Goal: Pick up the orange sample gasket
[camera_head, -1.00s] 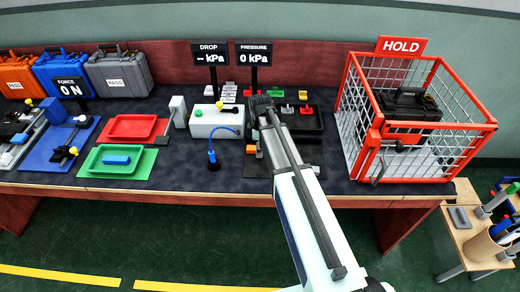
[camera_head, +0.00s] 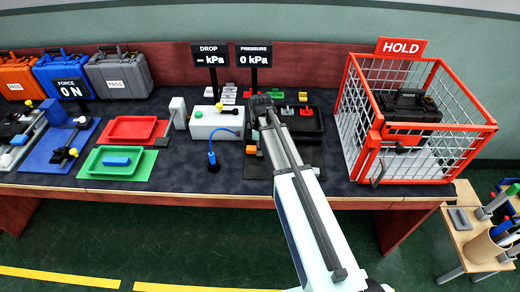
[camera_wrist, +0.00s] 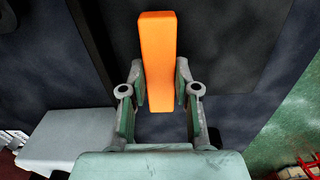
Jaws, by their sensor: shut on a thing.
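The orange sample gasket (camera_wrist: 158,50) shows in the wrist view as a long orange bar. It stands out between the two fingers of my gripper (camera_wrist: 161,85). The fingers are shut on it, one on each side near its lower end. In the head view my arm covers most of the gripper. A small patch of orange (camera_head: 251,149) shows just left of the arm there, beside the white box with the yellow knob.
A dark tray (camera_head: 312,125) lies right of my arm, with small coloured pieces behind it. The red HOLD cage (camera_head: 375,135) stands at the right. A white box (camera_head: 213,122) with a blue hose is left of the arm. Red (camera_head: 130,128) and green (camera_head: 117,160) trays lie further left.

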